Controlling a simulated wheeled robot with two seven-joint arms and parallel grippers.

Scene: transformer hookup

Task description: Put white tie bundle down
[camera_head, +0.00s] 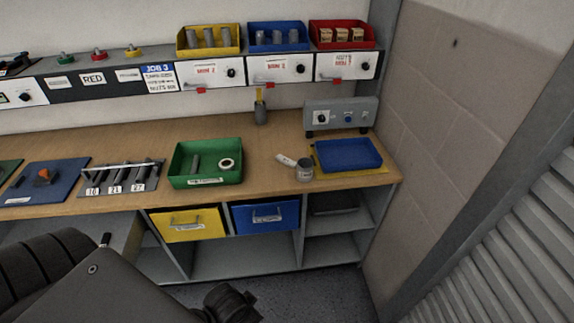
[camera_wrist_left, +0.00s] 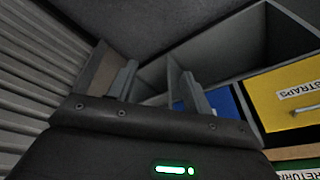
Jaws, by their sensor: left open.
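A small white bundle-like piece (camera_head: 286,160), probably the white tie bundle, lies on the wooden bench just left of a grey cup (camera_head: 304,170). It is too small to make out single ties. My left gripper (camera_wrist_left: 161,88) shows in the left wrist view with its two fingers apart and nothing between them. Behind the fingers are the open shelf space, a blue drawer (camera_wrist_left: 221,101) and a yellow drawer (camera_wrist_left: 285,97) labelled STRAPS. In the head view my left arm fills the lower left, and its fingertips cannot be made out. My right gripper is not in view.
A green bin (camera_head: 178,161) holds a white ring and grey pieces. A blue tray (camera_head: 348,154) sits at the bench's right end, before a grey control box (camera_head: 341,115). Colored bins line the upper shelf. Bare bench (camera_head: 268,145) shows between green bin and cup.

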